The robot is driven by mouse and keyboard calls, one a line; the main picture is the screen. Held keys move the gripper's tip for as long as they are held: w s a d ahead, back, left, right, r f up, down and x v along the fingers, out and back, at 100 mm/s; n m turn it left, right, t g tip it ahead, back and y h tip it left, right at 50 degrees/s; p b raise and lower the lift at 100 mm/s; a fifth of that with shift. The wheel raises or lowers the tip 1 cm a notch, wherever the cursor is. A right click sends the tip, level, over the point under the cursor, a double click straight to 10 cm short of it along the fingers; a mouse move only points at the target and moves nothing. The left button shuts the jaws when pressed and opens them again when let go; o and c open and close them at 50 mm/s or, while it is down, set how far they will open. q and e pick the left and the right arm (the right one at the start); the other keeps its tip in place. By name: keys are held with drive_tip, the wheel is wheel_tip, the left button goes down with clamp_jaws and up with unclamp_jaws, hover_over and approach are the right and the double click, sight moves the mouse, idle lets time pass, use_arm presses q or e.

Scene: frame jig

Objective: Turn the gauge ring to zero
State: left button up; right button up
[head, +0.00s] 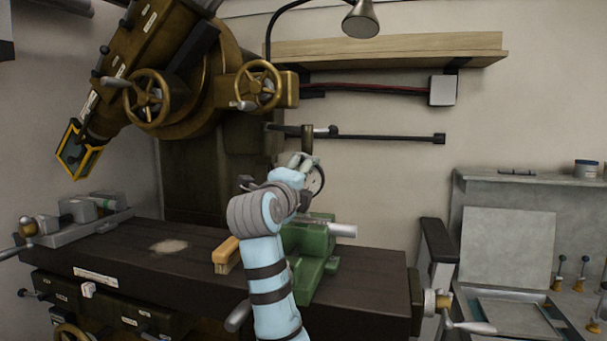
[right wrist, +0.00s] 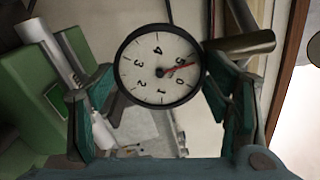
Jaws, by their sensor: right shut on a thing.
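The gauge (right wrist: 150,75) has a round white dial in a black ring. In the right wrist view it appears turned, with 4 near the top and 0 at lower right. Its red needle points right, between 0 and the numeral at upper right, not at 0. My right gripper (right wrist: 162,100) has one finger on each side of the ring and is shut on it. In the head view the gauge (head: 317,181) shows partly behind my right gripper (head: 301,162), above the green fixture (head: 312,238). My left gripper is not in view.
A dark machine table (head: 170,262) carries the fixture, a wooden-handled brush (head: 226,252) and a grey vise (head: 85,219). A horizontal black rod (head: 390,137) is behind the gauge, and a lamp (head: 361,20) hangs above. A grey bench (head: 540,178) stands at right.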

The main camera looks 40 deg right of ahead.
drive_tip(key=n+p, duration=0.2)
drive_tip(key=n, duration=0.3)
drive_tip(key=shift+n, duration=0.4)
drive_tip(key=o, duration=0.6)
drive_tip(key=shift+s+a, duration=0.1)
drive_tip(key=b+v, duration=0.1)
drive_tip(key=v, duration=0.5)
drive_tip(key=shift+s+a, duration=0.25)
drive_tip(key=shift+a, duration=0.1)
drive_tip(key=shift+d, duration=0.1)
